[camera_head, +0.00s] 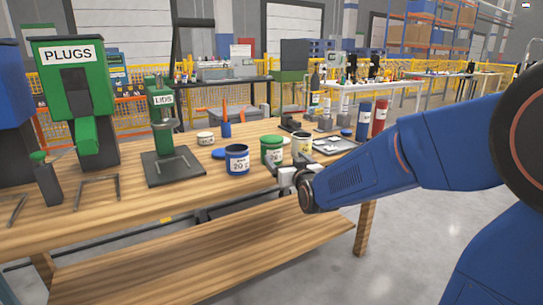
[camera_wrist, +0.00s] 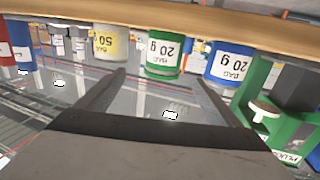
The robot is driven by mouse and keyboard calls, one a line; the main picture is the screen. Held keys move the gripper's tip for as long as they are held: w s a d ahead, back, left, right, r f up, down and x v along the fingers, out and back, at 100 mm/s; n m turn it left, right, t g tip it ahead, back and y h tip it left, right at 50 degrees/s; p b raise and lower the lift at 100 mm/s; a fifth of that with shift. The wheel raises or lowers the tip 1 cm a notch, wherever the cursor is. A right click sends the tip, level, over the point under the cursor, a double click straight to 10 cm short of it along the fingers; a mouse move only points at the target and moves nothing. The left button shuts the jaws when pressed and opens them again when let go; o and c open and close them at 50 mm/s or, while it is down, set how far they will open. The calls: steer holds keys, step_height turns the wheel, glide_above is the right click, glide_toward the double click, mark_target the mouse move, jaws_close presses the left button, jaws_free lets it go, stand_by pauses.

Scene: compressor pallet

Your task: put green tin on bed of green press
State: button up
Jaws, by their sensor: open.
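The green tin (camera_head: 271,150) with a white label stands upright on the wooden table, between a blue tin and a cream tin. In the wrist view the green tin (camera_wrist: 163,56) appears upside down, ahead of my fingers. My gripper (camera_head: 287,181) is at the table's front edge, just in front of the green tin. In the wrist view my gripper (camera_wrist: 161,78) is open with nothing between the fingers. A green press marked LIDS (camera_head: 160,100) stands to the left, with a dark, empty-looking bed (camera_head: 172,170). A larger green press marked PLUGS (camera_head: 75,75) stands farther left.
The blue tin (camera_head: 237,160) and cream tin (camera_head: 301,147) flank the green tin closely. A low pale tin (camera_head: 205,138) sits behind. A tray (camera_head: 333,146) and blue and red cylinders (camera_head: 379,117) are to the right. Bare table (camera_head: 205,186) lies between the LIDS press and blue tin.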

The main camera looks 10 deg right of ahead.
mark_target(276, 147)
steer(key=w, duration=0.8)
steer(key=w+a, duration=0.1)
steer(key=w, duration=0.4)
steer(key=shift+r, duration=0.15)
steer(key=shift+w+a, duration=0.2)
steer(key=shift+w, duration=1.1)
steer(key=shift+w+a, duration=0.2)
steer(key=shift+w, duration=1.1)
steer(key=c, duration=1.3)
